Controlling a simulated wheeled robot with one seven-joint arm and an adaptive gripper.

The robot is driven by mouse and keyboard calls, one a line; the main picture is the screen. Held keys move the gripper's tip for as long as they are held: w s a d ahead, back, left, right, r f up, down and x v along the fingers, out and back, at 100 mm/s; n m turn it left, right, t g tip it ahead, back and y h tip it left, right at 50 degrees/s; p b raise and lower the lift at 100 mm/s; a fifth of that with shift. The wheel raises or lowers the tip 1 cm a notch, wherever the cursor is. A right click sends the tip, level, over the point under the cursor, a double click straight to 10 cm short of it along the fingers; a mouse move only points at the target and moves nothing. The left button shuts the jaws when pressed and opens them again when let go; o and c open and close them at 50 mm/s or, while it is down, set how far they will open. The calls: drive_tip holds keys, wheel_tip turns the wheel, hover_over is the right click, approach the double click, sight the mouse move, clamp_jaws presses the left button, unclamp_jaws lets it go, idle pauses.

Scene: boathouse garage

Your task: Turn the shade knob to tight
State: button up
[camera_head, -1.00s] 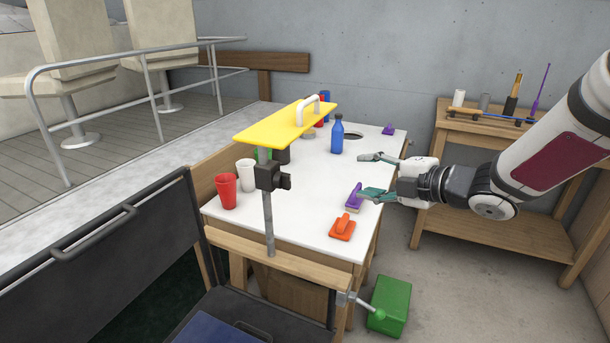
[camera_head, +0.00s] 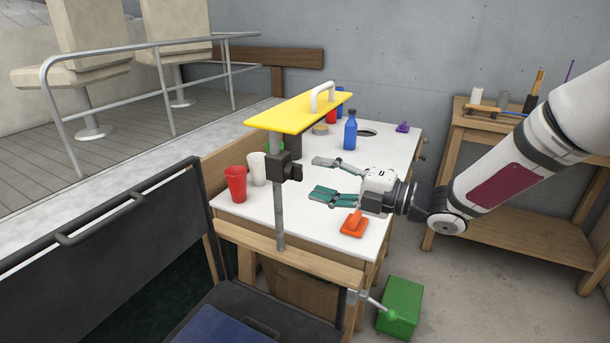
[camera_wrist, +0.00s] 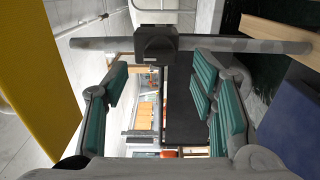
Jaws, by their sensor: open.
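The yellow shade board (camera_head: 300,112) with a white handle sits on top of a grey upright post (camera_head: 279,215) at the table's front-left edge. A black clamp with the black shade knob (camera_head: 294,173) is on the post below the board. In the wrist view the post (camera_wrist: 230,45) runs sideways and the knob (camera_wrist: 157,42) lies ahead, between the finger lines. The yellow board (camera_wrist: 35,80) is at the left there. My gripper (camera_head: 318,177) is open and empty, to the right of the knob and apart from it, over the table. Any tight marking is not readable.
A green box (camera_head: 400,308) stands on the floor. A black-framed seat (camera_head: 110,240) is at the left.

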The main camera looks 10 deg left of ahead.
sight(302, 174)
drive_tip(key=shift+x, duration=2.3)
drive_tip(key=c, duration=1.1)
